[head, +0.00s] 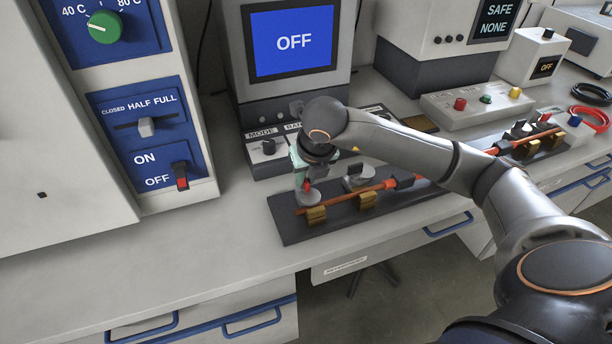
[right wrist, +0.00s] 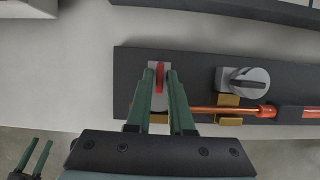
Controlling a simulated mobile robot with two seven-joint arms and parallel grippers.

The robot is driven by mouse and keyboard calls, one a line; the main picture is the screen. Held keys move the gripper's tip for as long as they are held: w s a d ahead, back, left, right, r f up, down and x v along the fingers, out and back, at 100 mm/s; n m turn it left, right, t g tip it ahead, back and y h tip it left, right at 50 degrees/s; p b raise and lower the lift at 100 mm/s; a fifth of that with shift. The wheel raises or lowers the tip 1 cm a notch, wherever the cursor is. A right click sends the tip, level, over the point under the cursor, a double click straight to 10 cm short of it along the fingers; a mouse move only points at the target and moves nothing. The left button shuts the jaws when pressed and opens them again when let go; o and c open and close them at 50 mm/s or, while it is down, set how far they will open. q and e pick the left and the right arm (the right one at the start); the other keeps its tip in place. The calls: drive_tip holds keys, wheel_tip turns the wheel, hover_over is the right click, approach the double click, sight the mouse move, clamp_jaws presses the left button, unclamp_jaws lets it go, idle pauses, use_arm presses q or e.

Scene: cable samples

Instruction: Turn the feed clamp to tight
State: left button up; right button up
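A clamp knob with a red handle (right wrist: 159,76) on a pale base stands at the left end of a dark rail (right wrist: 200,62). Its handle points across the rail; it also shows in the head view (head: 306,186). My right gripper (head: 304,180) is over it, pointing down. In the right wrist view its green fingers (right wrist: 160,78) flank the handle, with narrow gaps. A second round knob (right wrist: 258,92) with a dark handle along the rail sits to the right. No label tells which is the feed clamp. My left gripper (right wrist: 32,155) shows at lower left, fingers apart and empty.
An orange cable (head: 340,194) runs along the rail through brass blocks (head: 367,201). An instrument with a blue OFF screen (head: 293,41) stands behind. A control panel with a green dial (head: 104,27) is at left. The bench front left of the rail is clear.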

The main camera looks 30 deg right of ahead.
drive_tip(key=o, duration=0.3)
use_arm(q)
drive_tip(key=shift+s+f, duration=0.15)
drive_tip(key=shift+s, duration=0.1)
drive_tip(key=shift+a+r+p, duration=0.2)
drive_tip(key=shift+a+p, duration=0.1)
drive_tip(key=shift+p, duration=0.2)
use_arm(e)
drive_tip(key=v, duration=1.2)
drive_tip(key=shift+s+r, duration=0.15)
drive_tip(key=shift+r, duration=0.1)
use_arm(q)
drive_tip(key=shift+s+r, duration=0.1)
